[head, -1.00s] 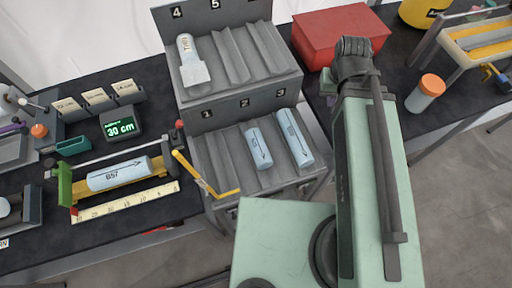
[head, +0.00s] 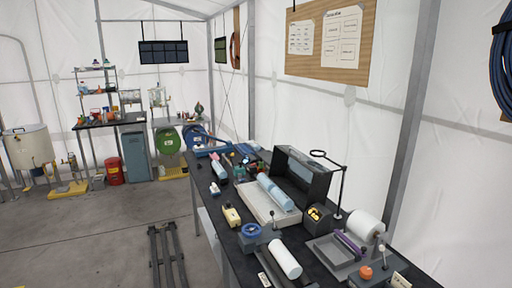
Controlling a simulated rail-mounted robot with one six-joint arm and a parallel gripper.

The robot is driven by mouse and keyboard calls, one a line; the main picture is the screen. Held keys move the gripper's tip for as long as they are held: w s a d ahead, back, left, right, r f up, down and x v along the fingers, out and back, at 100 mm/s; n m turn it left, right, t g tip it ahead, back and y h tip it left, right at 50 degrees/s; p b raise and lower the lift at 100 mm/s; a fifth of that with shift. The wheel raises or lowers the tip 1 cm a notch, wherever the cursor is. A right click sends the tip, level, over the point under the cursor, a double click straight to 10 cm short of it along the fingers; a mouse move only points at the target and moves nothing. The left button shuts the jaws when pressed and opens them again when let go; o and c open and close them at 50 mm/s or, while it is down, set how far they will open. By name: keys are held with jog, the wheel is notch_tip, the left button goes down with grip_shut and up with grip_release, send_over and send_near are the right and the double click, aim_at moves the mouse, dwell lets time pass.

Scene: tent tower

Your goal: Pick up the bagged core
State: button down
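Light blue cylinders (head: 276,193) lie end to end on a white tray (head: 257,207) in front of a dark open box on the bench. A small pale blue and pink piece (head: 218,169) lies farther back. A white cylinder (head: 285,258) lies near the front of the bench. I cannot tell whether any of these is a bagged core; no bag or label is clear at this size. My gripper and arm are not in view.
The black bench (head: 238,262) runs along the right wall, with a magnifier lamp (head: 341,185), a white roll (head: 365,225) and a purple-barred device (head: 349,244). Dark rails (head: 168,258) lie on the floor. Floor to the left is open. A steel drum (head: 28,147) stands far left.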

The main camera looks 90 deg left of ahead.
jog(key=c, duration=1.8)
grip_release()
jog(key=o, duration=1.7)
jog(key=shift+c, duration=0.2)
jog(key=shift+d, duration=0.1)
